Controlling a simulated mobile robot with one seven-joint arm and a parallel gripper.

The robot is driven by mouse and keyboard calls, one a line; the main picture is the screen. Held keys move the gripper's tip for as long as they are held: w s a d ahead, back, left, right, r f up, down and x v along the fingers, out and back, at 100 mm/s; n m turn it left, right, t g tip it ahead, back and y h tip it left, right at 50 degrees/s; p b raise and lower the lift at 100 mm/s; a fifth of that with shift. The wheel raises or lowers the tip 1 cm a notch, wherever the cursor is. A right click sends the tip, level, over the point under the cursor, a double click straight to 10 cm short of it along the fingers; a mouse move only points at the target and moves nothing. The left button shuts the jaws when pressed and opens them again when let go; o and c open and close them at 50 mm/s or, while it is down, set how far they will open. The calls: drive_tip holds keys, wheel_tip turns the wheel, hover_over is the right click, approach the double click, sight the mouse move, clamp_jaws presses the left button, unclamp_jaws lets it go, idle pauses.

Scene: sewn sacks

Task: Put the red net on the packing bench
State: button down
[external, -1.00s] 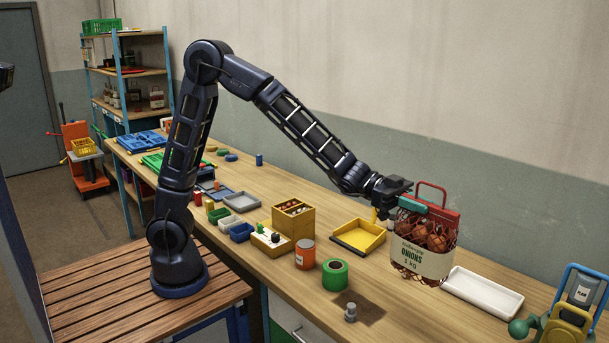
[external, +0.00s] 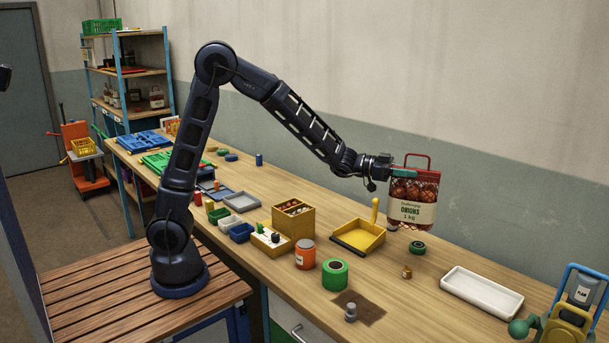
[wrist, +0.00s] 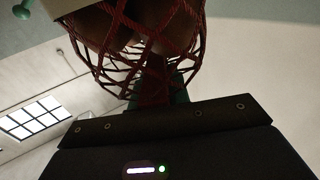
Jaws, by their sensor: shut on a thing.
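The red net (external: 414,190) of onions has a red handle on top and a cream label reading "ONIONS 1 kg". It hangs upright in the air above the bench, right of centre in the external view. My gripper (external: 399,171) is shut on the net's upper left side, just below the handle. In the wrist view the red mesh (wrist: 150,40) fills the top, and the fingertips are mostly hidden behind it. The packing bench (external: 330,305) is a long wooden top running under the net.
Below the net are a green ring (external: 417,247) and a small brown piece (external: 407,272). A yellow dustpan (external: 358,237) lies to the left, a white tray (external: 481,292) to the right. A green tape roll (external: 335,274) and an orange can (external: 305,254) stand nearer. Bare wood shows around the tray.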

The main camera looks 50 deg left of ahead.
drive_tip(key=w+a+n+t+y, duration=0.2)
drive_tip(key=w+a, duration=0.2)
drive_tip(key=a, duration=0.5)
drive_tip(key=w+a+n+t+y, duration=0.25)
drive_tip(key=w+a, duration=0.25)
drive_tip(key=a, duration=0.4)
drive_tip(key=w+a+n+t+y, duration=0.2)
drive_tip(key=w+a+t, duration=0.15)
drive_tip(key=a, duration=0.55)
drive_tip(key=a+f+n+y, duration=0.1)
drive_tip(key=a+n+y, duration=0.1)
drive_tip(key=a, duration=0.4)
drive_tip(key=s+a+f+n+t+y, duration=0.1)
drive_tip(key=a+f+n+y, duration=0.1)
drive_tip(key=a+y, duration=0.2)
drive_tip(key=s+a+f+n+t+y, duration=0.1)
drive_tip(key=a+f+n+y, duration=0.1)
drive_tip(key=a, duration=0.8)
drive_tip(key=shift+s+a+y, duration=0.2)
drive_tip(key=shift+s+y, duration=0.05)
drive_tip(key=shift+y, duration=0.6)
drive_tip(key=shift+r, duration=0.1)
